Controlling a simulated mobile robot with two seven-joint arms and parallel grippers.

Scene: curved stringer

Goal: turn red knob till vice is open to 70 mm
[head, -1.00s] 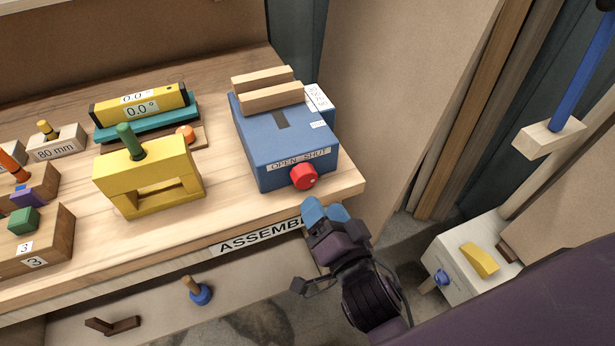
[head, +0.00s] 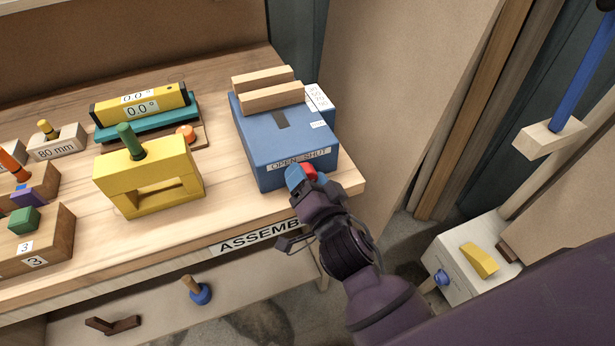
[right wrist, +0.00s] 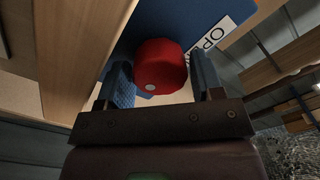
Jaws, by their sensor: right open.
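The blue vice (head: 285,145) sits at the right end of the bench, with two parallel wooden jaws (head: 270,96) on top and a small gap between them. A white scale (head: 318,97) is on its right side; its figures are too small to read. The red knob (head: 308,170) is on the front face, under the "OPEN SHUT" label. My right gripper (head: 306,176) is at the knob. In the right wrist view the red knob (right wrist: 160,67) lies between the two blue fingers of my open gripper (right wrist: 162,85); I cannot tell whether they touch it. My left gripper is out of view.
A yellow block frame (head: 150,180) with a green peg stands left of the vice. Behind it is a yellow level (head: 140,105) on a teal base. The "ASSEMBLY" bench edge (head: 255,238) runs below. A white box (head: 470,260) stands at lower right.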

